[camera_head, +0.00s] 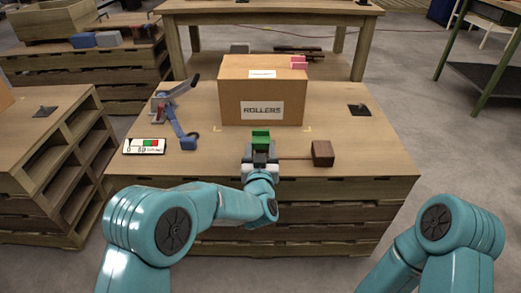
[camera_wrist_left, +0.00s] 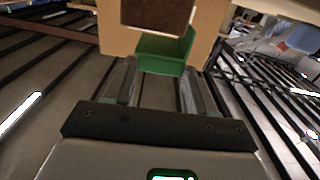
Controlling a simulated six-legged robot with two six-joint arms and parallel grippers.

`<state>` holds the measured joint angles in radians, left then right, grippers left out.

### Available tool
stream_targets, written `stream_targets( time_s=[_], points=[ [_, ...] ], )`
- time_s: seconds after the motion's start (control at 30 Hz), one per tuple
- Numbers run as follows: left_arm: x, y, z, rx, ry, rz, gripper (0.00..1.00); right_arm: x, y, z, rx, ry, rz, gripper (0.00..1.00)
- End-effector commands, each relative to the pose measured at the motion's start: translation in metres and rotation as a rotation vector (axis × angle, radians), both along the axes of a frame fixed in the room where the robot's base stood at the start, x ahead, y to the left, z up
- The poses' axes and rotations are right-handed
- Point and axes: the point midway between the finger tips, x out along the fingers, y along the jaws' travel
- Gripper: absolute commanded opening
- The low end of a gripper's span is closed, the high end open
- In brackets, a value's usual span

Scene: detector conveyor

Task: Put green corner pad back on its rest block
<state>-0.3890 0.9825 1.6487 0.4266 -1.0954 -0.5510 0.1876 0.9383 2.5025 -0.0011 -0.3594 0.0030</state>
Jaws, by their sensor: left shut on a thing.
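The green corner pad (camera_head: 260,137) is in front of the cardboard box marked ROLLERS (camera_head: 262,98). My left gripper (camera_head: 260,152) is shut on the pad near the front of the table. In the left wrist view the pad (camera_wrist_left: 163,52) shows as a green angled piece at the ends of the gripper's two fingers (camera_wrist_left: 160,75). The underside of the pad is hidden in the head view. I cannot clearly pick out the rest block. My right gripper is out of view; only my right arm shows.
A wooden block with a rod (camera_head: 322,153) lies right of the gripper. A blue-and-grey tool (camera_head: 176,115) and a small display card (camera_head: 144,146) are on the left. A pink piece (camera_head: 298,62) sits on the box's top edge. The table's right side is mostly clear.

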Motion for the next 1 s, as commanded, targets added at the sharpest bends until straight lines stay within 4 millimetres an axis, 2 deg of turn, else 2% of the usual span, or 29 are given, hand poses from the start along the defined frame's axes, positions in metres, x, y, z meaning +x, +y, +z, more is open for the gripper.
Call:
stream_targets(
  time_s=[0.9,0.93,1.0],
  points=[
    [0.0,0.0,-0.024,0.0,-0.001,0.0,0.23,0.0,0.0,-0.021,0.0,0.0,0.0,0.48],
    [0.0,0.0,-0.022,0.0,-0.001,0.0,0.65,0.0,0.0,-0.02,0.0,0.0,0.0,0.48],
    [0.0,0.0,-0.022,0.0,-0.001,0.0,0.85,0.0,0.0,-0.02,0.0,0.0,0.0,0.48]
  ],
)
